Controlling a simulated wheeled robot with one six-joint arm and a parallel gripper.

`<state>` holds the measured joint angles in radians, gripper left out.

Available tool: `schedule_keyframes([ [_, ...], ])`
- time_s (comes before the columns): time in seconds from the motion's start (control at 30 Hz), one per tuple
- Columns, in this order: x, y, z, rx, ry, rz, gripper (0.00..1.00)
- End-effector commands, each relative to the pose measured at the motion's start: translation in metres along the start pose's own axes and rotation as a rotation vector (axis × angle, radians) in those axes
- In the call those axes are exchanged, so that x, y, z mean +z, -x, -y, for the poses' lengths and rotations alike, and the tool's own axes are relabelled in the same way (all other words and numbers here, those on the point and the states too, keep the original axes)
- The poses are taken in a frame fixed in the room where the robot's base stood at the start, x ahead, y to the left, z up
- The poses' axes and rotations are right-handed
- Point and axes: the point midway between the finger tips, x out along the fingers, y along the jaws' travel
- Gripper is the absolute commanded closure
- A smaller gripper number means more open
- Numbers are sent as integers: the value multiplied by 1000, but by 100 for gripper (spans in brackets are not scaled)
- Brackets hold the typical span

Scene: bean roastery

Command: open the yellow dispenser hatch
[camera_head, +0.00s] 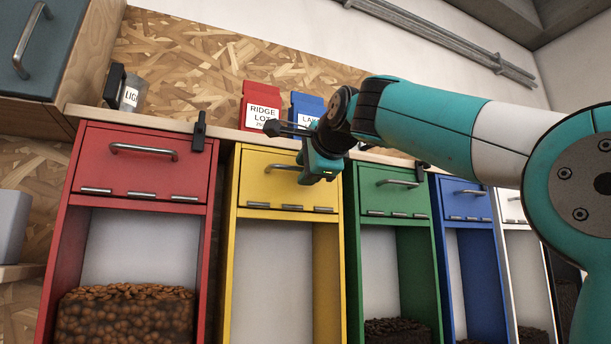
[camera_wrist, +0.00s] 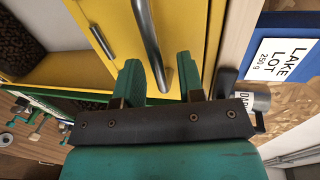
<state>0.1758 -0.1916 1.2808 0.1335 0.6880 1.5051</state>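The yellow dispenser (camera_head: 233,215) stands between the red and green ones in the head view. Its yellow hatch (camera_head: 264,190) looks closed, with a curved metal handle (camera_head: 279,168) across its upper part. My gripper (camera_head: 308,168) is at the right end of this handle and hides part of it. In the wrist view, the two green fingers (camera_wrist: 160,72) are apart. The metal handle (camera_wrist: 147,30) runs in between them against the yellow hatch face (camera_wrist: 105,12). Whether a finger touches the handle cannot be told.
A red hatch (camera_head: 140,176) is on the left; green (camera_head: 395,198) and blue (camera_head: 468,205) hatches are on the right.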

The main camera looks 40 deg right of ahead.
Motion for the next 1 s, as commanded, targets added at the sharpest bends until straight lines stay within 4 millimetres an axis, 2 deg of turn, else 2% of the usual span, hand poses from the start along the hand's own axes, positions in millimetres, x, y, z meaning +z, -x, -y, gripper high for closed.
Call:
schedule_keyframes([
  [0.4, 1, -4, -1, 0, 1, 4, 64],
  [0.57, 0, -4, -1, 0, 0, 2, 100],
  [0.83, 1, -5, -2, -3, 1, 4, 100],
  [1.0, 15, -13, -4, -34, 5, 22, 100],
])
